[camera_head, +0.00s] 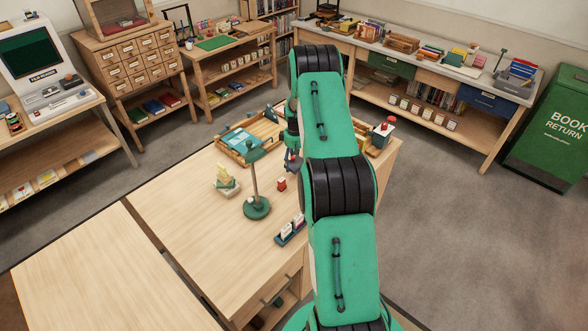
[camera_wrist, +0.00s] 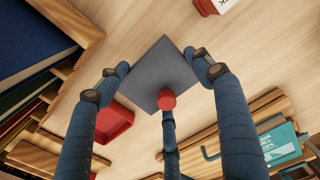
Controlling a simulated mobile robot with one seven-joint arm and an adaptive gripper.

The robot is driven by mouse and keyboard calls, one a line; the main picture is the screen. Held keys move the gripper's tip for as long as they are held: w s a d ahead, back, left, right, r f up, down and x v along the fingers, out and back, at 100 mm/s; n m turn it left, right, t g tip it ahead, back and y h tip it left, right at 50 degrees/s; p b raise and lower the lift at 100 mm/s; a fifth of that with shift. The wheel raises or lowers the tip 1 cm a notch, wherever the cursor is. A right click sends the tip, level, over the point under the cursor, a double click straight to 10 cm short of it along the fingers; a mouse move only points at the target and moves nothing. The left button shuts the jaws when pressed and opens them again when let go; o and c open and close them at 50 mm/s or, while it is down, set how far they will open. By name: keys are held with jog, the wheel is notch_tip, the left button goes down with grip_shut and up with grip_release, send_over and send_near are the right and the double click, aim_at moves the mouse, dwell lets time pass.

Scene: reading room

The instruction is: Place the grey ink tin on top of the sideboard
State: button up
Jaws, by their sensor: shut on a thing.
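The grey ink tin (camera_wrist: 163,72) appears in the wrist view as a square grey body with a red round knob (camera_wrist: 167,99). My gripper (camera_wrist: 164,88) has its blue fingers around the tin's edges, shut on it, above a pale wooden tabletop. How far the tin is from the wood is unclear. In the head view my gripper (camera_head: 292,162) is over the desk, mostly hidden behind my green arm, and the held tin cannot be made out. A long unit with green and blue drawers, apparently the sideboard (camera_head: 345,42), stands along the back wall, well beyond the desk.
The desk (camera_head: 182,221) holds a green lamp (camera_head: 256,207), a wooden tray (camera_head: 232,152), a small red jar (camera_head: 282,184) and a card holder (camera_head: 290,230). Books and boxes crowd parts of the sideboard top. Open floor (camera_head: 435,160) lies between desk and sideboard. A green book-return bin (camera_head: 550,130) stands right.

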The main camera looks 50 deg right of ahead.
aim_at(295, 163)
jog(key=shift+f, duration=1.9)
jog(key=shift+f, duration=0.15)
jog(key=o, duration=1.6)
notch_tip(295, 163, up, 12)
jog(key=shift+r, duration=0.1)
